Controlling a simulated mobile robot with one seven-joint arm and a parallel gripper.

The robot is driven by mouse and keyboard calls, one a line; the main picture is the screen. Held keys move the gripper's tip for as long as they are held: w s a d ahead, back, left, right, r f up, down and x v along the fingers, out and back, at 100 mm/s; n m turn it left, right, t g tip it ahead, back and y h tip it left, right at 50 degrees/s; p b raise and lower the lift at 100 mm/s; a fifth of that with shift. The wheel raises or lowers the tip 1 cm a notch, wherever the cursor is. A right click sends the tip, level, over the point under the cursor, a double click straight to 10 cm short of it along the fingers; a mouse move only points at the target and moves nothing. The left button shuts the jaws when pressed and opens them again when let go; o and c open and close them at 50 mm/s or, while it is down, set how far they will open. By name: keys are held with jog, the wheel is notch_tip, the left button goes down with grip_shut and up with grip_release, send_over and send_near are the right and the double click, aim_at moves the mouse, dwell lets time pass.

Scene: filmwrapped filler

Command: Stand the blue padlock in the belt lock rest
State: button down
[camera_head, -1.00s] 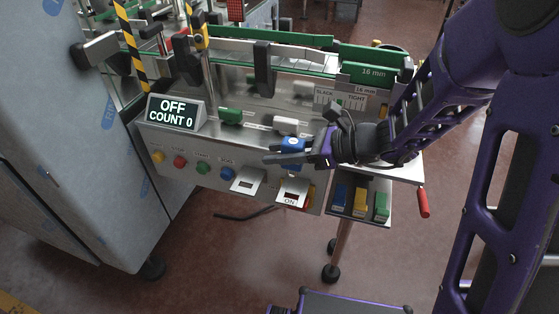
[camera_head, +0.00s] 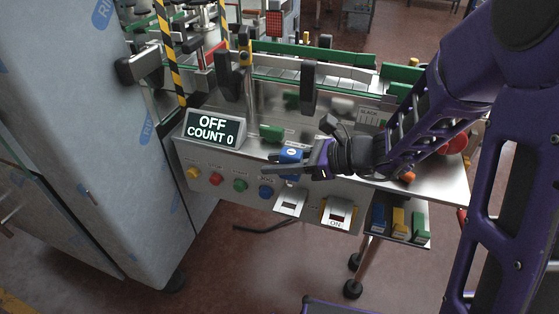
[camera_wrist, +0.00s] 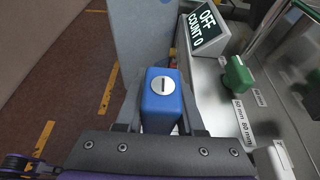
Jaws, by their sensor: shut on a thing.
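The blue padlock (camera_head: 291,155) is between the fingers of my gripper (camera_head: 283,166), which is shut on it. They are over the front edge of the steel machine panel, above the blue button (camera_head: 265,192). In the wrist view the padlock (camera_wrist: 161,105) shows a blue top with a round silver keyhole disc, a finger on each side. Its lower part is hidden. Two small steel brackets (camera_head: 291,203) (camera_head: 337,213) stick out from the panel front, the right one marked ON. I cannot tell which part is the belt lock rest.
A sign (camera_head: 212,130) reads OFF, COUNT 0. A green block (camera_head: 271,133) stands on the deck behind my gripper. A side tray (camera_head: 425,243) holds blue, yellow and green pieces. A grey cabinet (camera_head: 90,130) fills the left. An orange knob (camera_head: 408,177) is near my arm.

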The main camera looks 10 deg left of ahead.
dwell(0.4)
jog(key=b, duration=0.5)
send_over(277, 203)
jog(key=shift+w+f, duration=0.1)
jog(key=shift+f, duration=4.6)
jog(key=shift+f, duration=0.35)
jog(key=shift+c, duration=2.2)
grip_release()
jog(key=shift+d, duration=0.1)
jog(key=p+v, duration=0.2)
jog(key=v, duration=1.5)
jog(key=shift+d+p, duration=0.2)
jog(key=shift+p, duration=0.15)
